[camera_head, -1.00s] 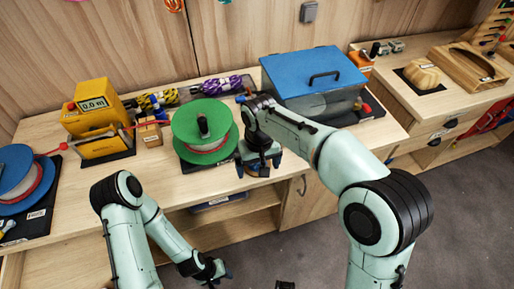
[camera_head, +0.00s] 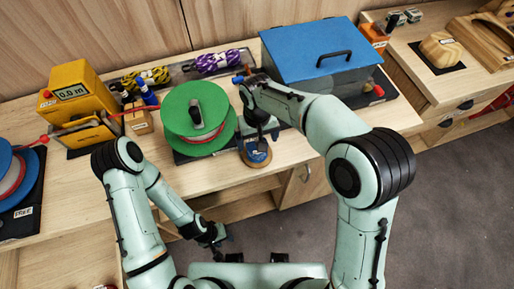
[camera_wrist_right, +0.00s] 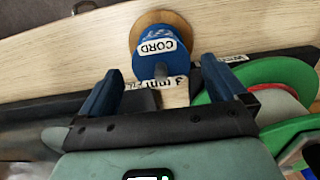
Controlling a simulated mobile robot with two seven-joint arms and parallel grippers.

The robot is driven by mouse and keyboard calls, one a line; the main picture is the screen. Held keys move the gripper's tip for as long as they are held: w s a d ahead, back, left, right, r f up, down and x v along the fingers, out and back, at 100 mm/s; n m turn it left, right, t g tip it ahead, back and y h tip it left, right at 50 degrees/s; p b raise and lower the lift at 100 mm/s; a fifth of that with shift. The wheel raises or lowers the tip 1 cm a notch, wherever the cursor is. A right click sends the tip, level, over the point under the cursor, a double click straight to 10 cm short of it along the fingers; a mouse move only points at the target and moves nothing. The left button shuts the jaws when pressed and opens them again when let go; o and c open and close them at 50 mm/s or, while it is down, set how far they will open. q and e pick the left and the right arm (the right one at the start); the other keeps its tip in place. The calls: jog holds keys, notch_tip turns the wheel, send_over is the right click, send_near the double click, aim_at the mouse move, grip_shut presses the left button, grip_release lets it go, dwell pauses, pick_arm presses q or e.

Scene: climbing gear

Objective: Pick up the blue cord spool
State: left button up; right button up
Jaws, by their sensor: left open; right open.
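The blue cord spool (camera_head: 257,154) is a small blue spool with a round wooden base, near the front edge of the bench. In the right wrist view, the spool (camera_wrist_right: 155,42) carries a "CORD" label and a "3 mm" tag, with a post pointing toward the gripper. My right gripper (camera_wrist_right: 164,78) is open there, the post between its fingers with gaps on both sides. In the head view, my right gripper (camera_head: 260,133) is right above the spool and hides part of it. My left gripper (camera_head: 213,240) is open and empty, low in front of the bench.
A large green spool (camera_head: 196,108) on a dark mat stands just left of the blue cord spool. A blue-lidded bin (camera_head: 310,50) is behind and right. A yellow meter (camera_head: 77,95) and another blue-flanged spool (camera_head: 10,180) stand farther left.

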jog(key=f, duration=0.4)
jog(key=shift+s+f, duration=0.15)
jog(key=shift+s, duration=0.1)
jog(key=shift+w+f, duration=0.1)
jog(key=shift+f, duration=0.4)
jog(key=c, duration=1.1)
